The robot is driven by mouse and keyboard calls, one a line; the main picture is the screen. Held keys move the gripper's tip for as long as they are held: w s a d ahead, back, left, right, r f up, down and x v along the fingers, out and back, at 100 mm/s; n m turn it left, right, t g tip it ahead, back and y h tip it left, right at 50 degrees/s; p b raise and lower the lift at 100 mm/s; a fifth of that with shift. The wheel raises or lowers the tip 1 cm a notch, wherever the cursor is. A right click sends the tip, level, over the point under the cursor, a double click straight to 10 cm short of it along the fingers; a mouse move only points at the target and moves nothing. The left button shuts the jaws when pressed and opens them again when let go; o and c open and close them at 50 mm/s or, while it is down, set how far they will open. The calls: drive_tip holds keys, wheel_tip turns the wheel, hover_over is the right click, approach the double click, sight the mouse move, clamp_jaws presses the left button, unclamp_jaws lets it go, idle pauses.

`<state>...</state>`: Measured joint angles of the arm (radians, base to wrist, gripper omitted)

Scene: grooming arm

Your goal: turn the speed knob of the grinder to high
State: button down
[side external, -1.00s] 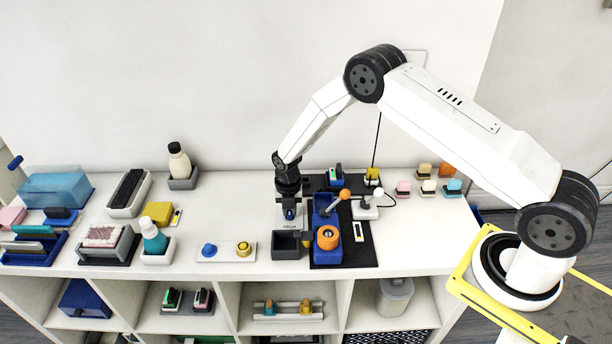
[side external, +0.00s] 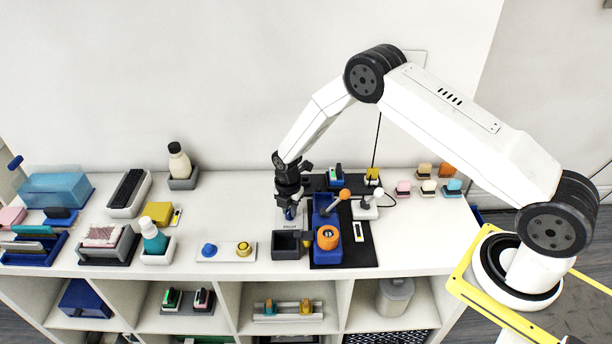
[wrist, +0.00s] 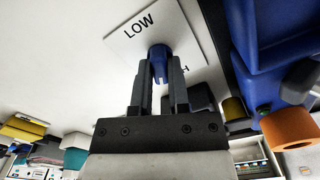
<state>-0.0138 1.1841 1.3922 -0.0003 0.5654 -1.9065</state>
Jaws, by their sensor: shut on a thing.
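The grinder (side external: 322,208) is a blue machine with an orange ring-shaped part (side external: 327,238), standing on a black mat. In the wrist view its blue body (wrist: 245,88) is at the right. The speed knob (wrist: 159,58) is small and blue, on a white plate (wrist: 125,38) left of the grinder. The plate reads "LOW"; a second word is mostly hidden by my gripper, with only an "H" showing. My gripper (wrist: 159,72) is shut on the knob, one finger on each side. In the side view my gripper (side external: 289,214) points down at the plate, hiding most of the knob.
A dark open box (side external: 286,245) stands just in front of my gripper. An orange-tipped lever (side external: 344,194) rises at the grinder's right. A white panel with blue and yellow buttons (side external: 226,251) lies to the left. Bare shelf top (side external: 235,205) is left of my gripper.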

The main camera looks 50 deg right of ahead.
drive_tip(key=m, duration=0.4)
drive_tip(key=shift+m, duration=0.3)
drive_tip(key=m, duration=0.4)
drive_tip(key=shift+m, duration=0.3)
drive_tip(key=m, duration=0.4)
drive_tip(key=shift+m, duration=0.3)
drive_tip(key=m, duration=0.3)
drive_tip(key=shift+m, duration=0.3)
drive_tip(key=m, duration=0.3)
drive_tip(key=shift+m, duration=0.3)
drive_tip(key=m, duration=0.3)
drive_tip(key=shift+m, duration=0.3)
drive_tip(key=m, duration=0.6)
drive_tip(key=shift+m, duration=0.3)
